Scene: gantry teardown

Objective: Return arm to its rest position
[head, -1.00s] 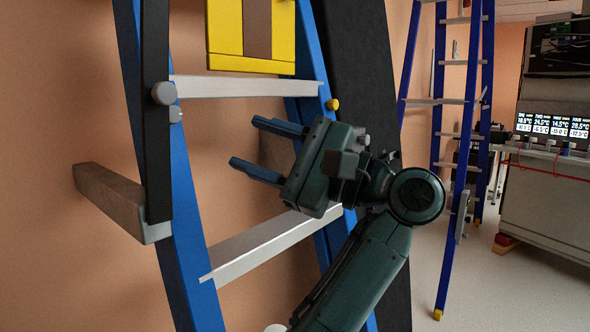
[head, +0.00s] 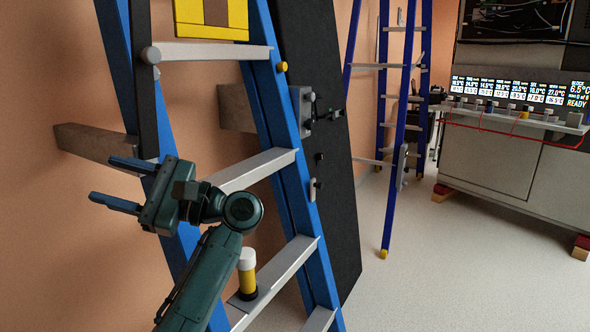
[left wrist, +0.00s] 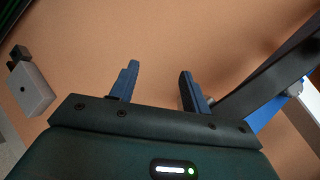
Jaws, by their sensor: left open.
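My left gripper (head: 128,182) is dark green with two blue fingers. In the head view it is at the lower left, in front of the blue ladder's left rail. The fingers are apart and nothing is between them. In the left wrist view the open fingers (left wrist: 158,88) point toward the bare orange wall (left wrist: 160,45). My right gripper is not in view.
A blue ladder (head: 283,175) with grey treads leans close by. A yellow and white cylinder (head: 247,272) stands on a lower tread. A wooden beam (head: 95,143) juts beside the gripper. A second ladder (head: 399,140) and a cabinet (head: 490,165) stand farther right, with open floor (head: 440,270) between.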

